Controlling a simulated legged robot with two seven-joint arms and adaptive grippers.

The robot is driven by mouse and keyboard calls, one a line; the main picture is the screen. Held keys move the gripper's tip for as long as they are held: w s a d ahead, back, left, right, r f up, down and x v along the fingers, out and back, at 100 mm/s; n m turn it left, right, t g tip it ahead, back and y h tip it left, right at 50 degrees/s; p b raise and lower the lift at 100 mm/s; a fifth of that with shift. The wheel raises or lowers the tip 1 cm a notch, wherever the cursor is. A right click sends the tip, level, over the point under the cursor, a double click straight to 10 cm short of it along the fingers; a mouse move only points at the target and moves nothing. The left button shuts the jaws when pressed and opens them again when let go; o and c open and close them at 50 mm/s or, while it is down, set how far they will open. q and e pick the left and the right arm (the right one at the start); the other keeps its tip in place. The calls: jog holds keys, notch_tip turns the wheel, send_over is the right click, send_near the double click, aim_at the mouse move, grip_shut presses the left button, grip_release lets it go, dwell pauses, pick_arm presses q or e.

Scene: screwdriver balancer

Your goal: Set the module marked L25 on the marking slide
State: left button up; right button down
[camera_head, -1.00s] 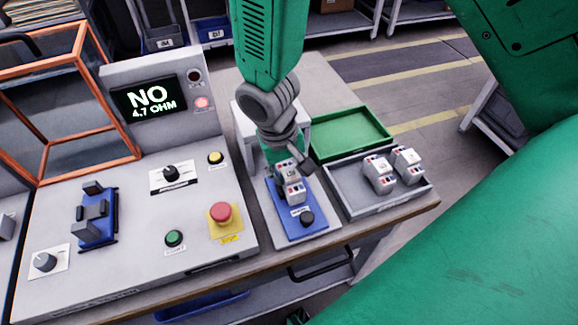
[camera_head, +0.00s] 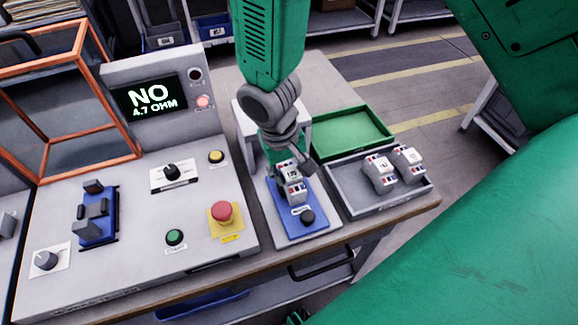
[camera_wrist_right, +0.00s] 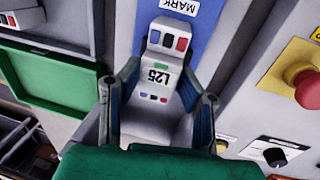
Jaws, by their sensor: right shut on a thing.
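The white module marked L25 (camera_wrist_right: 158,82) is between the two fingers of my right gripper (camera_wrist_right: 160,105) in the right wrist view. In the head view the module (camera_head: 294,186) is over the blue marking slide (camera_head: 302,225), at its back half. My right gripper (camera_head: 291,168) is shut on it from above. The blue plate with the MARK label shows beside the module in the wrist view (camera_wrist_right: 205,45). I cannot tell whether the module touches the slide. My left gripper is not in view.
A grey tray (camera_head: 384,207) at the right holds two other white modules (camera_head: 379,172). A green tray (camera_head: 352,134) is empty behind it. To the left, a console has a red button (camera_head: 222,212), a blue fixture (camera_head: 98,232) and a display (camera_head: 150,97) reading NO 4.7 OHM.

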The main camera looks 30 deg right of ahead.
jog(key=shift+w+r, duration=0.1)
jog(key=c, duration=1.3)
grip_release()
jog(key=shift+c, duration=0.2)
jog(key=o, duration=0.3)
jog(key=shift+r, duration=0.15)
jog(key=r, duration=0.3)
jog(key=a+r, duration=0.1)
jog(key=r, duration=0.3)
jog(key=a+r, duration=0.1)
jog(key=r, duration=0.3)
jog(key=shift+w+r, duration=0.15)
jog(key=shift+r, duration=0.1)
